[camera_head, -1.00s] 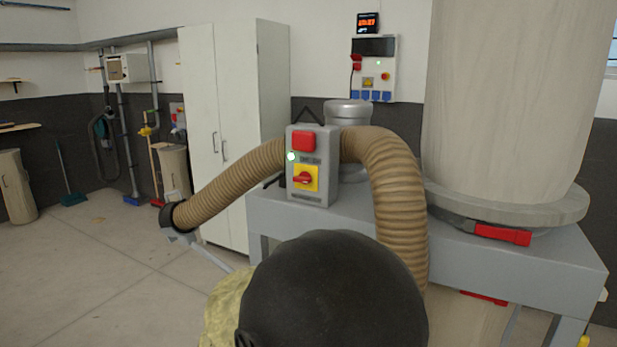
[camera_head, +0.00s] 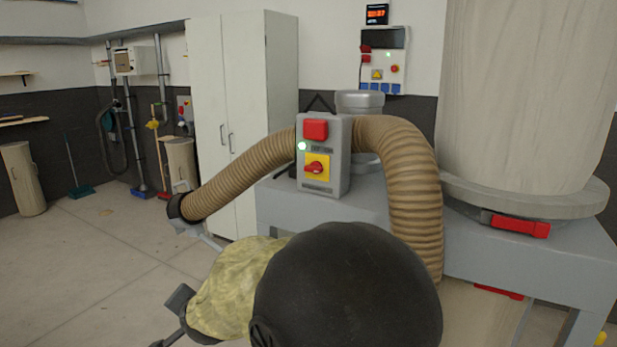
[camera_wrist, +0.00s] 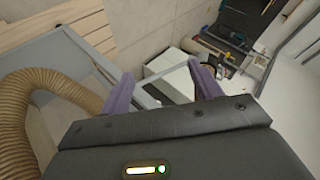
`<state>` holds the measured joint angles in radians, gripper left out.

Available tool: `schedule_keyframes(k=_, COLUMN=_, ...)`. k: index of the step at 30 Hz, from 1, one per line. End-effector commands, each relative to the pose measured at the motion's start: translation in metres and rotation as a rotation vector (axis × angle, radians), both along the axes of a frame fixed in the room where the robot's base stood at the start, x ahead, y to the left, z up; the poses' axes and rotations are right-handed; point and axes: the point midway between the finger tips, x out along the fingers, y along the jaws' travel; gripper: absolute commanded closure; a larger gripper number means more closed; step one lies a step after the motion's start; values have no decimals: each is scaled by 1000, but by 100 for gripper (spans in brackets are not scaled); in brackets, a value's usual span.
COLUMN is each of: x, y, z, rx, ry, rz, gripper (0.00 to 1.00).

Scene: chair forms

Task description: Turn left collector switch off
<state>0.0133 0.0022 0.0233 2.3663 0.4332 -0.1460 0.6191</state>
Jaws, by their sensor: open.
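The collector's grey switch box (camera_head: 338,160) stands upright at the front of the collector, between two runs of ribbed hose. It carries a red cover (camera_head: 315,129) at the top, a lit green lamp (camera_head: 302,146) and a red rotary knob (camera_head: 316,168) on a yellow plate. The knob appears roughly horizontal. My gripper (camera_wrist: 163,80) is open and empty in the wrist view, its two purple fingers apart. In the head view my dark, cloth-covered arm is low in front of the box, apart from it. The switch is not clearly seen in the wrist view.
The brown ribbed hose (camera_head: 412,190) arches right of the switch box and another length (camera_head: 235,178) runs down left. The grey collector frame (camera_head: 470,262) and large pale bag (camera_head: 530,100) stand right. A white cabinet (camera_head: 240,110) stands behind. The floor at left is largely clear.

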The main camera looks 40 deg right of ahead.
Motion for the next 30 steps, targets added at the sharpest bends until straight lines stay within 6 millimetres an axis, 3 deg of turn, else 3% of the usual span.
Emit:
schedule_keyframes(k=3, x=38, y=-24, z=53, rx=273, ry=-279, rz=-317, gripper=36)
schedule_keyframes(k=7, x=55, y=-60, z=111, rx=597, ry=-591, rz=-630, gripper=36)
schedule_keyframes(k=11, x=48, y=-100, z=158, rx=933, ry=-917, rz=-902, gripper=36)
schedule_keyframes(k=15, x=21, y=-138, z=192, rx=1279, ry=-1278, rz=-1138, gripper=36)
schedule_keyframes(k=21, x=-16, y=-163, z=207, rx=1563, ry=-1628, rz=-1306, gripper=36)
schedule_keyframes(k=30, x=-22, y=-166, z=208, rx=1600, ry=-1681, rz=-1326, gripper=36)
